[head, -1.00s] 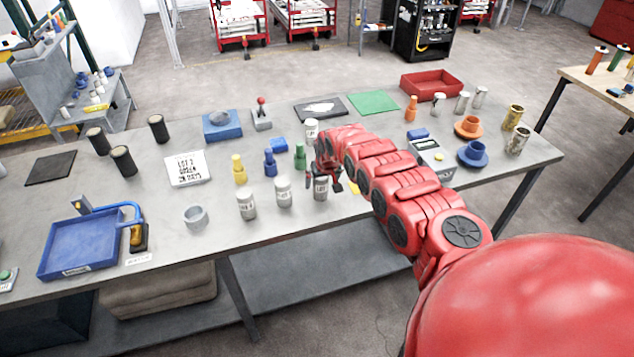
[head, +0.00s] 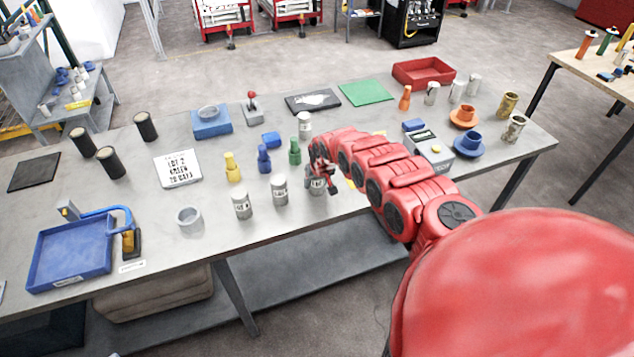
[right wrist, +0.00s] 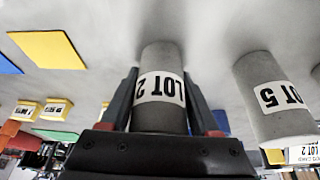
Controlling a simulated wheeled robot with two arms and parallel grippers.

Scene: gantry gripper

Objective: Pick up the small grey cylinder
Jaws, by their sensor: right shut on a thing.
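A small grey cylinder (head: 315,187) with a white label stands at the front middle of the table (head: 330,205). In the right wrist view the grey cylinder (right wrist: 160,118) is between my fingers, and its label reads "LOT 2". My right gripper (head: 321,177) is shut on it, with one finger on each side; it also shows in the right wrist view (right wrist: 163,92). I cannot tell whether the cylinder touches the table. Similar labelled grey cylinders stand close by on the left (head: 279,190), (head: 242,205) and behind (head: 304,123). My left gripper is out of view.
Green (head: 294,151), blue (head: 264,158) and yellow (head: 233,168) pieces stand behind the cylinders. A grey ring-like cup (head: 189,219) and a blue tray (head: 70,253) are to the left. A grey box with a display (head: 430,148) is to the right.

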